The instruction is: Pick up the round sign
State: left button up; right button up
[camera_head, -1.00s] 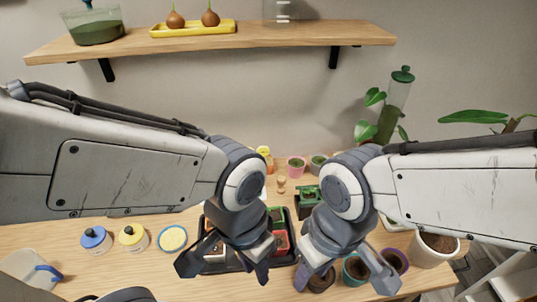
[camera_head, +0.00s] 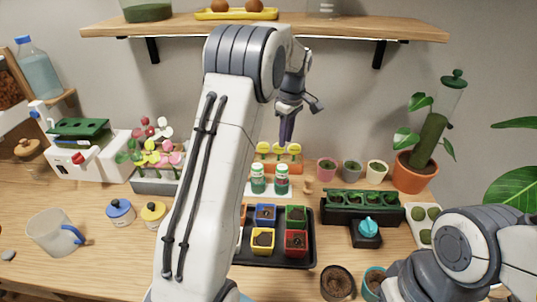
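Three yellow round signs, the left (camera_head: 263,148), the middle (camera_head: 279,150) and the right (camera_head: 294,148), stand upright in a row in an orange holder (camera_head: 280,165) at the back of the table. My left gripper (camera_head: 301,119) is above them, its fingers spread apart with nothing visible between them. Its lower finger hangs just above or in front of the signs; I cannot tell whether it touches. My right arm is at the lower right; its gripper (camera_head: 400,288) is cut off by the bottom edge and its fingers are hidden.
Two green-labelled jars (camera_head: 258,180) stand before the holder. A black tray (camera_head: 300,255) with coloured pots, a green seedling tray (camera_head: 360,207) and a flower planter (camera_head: 155,180) are nearby. A wooden shelf (camera_head: 420,32) hangs above. My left arm covers part of the table.

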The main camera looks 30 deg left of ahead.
pick_arm(q)
jog(key=w+a+n, duration=0.1)
jog(key=a+n, duration=0.1)
jog(key=w+a+n, duration=0.1)
jog(key=a+n, duration=0.1)
jog(key=a, duration=0.1)
jog(key=w+a+n, duration=0.1)
jog(key=a+n, duration=0.1)
jog(key=a, duration=0.1)
jog(key=shift+a+f+n+g, duration=0.15)
jog(key=shift+f+n+g, duration=0.15)
jog(key=shift+f+g, duration=0.1)
send_over(262, 152)
jog(key=f, duration=0.4)
jog(key=shift+w+d+f, duration=0.4)
jog(key=shift+s+a+f+p, duration=0.15)
jog(key=shift+f+p, duration=0.15)
jog(key=shift+f, duration=0.6)
jog(key=shift+w+a+f+p, duration=0.15)
jog(key=shift+f+p, duration=0.1)
jog(key=shift+f, duration=0.6)
jog(key=shift+s+a+f+p, duration=0.15)
jog(key=shift+f+p, duration=0.15)
jog(key=shift+f, duration=0.6)
grip_shut()
